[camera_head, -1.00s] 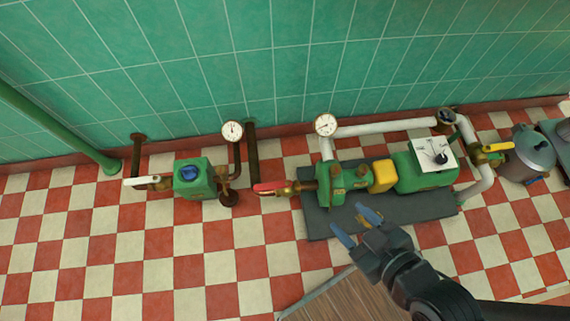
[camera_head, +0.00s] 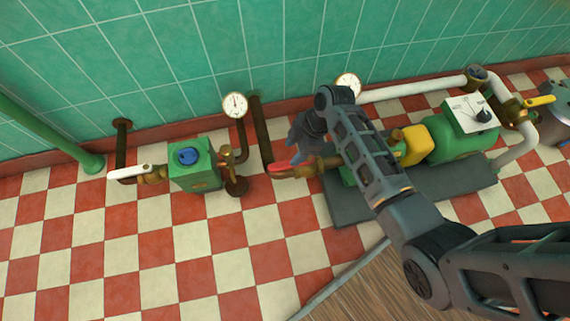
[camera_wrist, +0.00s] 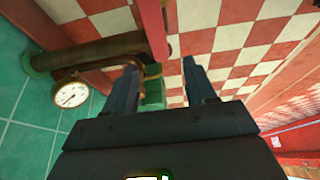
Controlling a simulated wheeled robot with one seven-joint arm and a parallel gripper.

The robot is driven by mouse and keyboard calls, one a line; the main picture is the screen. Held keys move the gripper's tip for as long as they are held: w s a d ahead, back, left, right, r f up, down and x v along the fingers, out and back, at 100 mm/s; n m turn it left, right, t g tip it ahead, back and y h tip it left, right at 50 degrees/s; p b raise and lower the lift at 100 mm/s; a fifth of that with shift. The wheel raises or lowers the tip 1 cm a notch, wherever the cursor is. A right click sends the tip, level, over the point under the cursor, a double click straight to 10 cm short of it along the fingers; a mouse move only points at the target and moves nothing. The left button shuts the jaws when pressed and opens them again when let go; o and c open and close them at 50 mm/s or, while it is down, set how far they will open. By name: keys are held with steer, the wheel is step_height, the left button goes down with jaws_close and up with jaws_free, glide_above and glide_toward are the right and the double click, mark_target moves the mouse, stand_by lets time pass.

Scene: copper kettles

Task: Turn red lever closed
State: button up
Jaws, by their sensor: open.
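The red lever (camera_head: 288,169) sits on a brass valve (camera_head: 318,166) at the left end of the green pump, beside a dark vertical pipe. It also shows in the wrist view as a long red bar (camera_wrist: 153,28) at the top middle. My gripper (camera_head: 300,147) is just above and behind the lever in the head view, its fingers partly hidden by my arm. In the wrist view my gripper (camera_wrist: 160,65) has its two fingers spread and empty. The lever's near end lies just beyond the gap between the fingertips. I see no clear contact.
The green pump (camera_head: 450,140) with a yellow coupling stands on a dark slab (camera_head: 345,208), partly behind my arm. A white pipe (camera_head: 415,88) runs above it. Checkered floor in front is clear.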

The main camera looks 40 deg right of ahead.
mark_target(283, 165)
steer(key=shift+w+d+f, duration=0.1)
steer(key=shift+f, duration=0.2)
steer(key=shift+b+x, duration=1.9)
steer(key=shift+x, duration=1.65)
steer(key=shift+c, duration=0.2)
jaws_close()
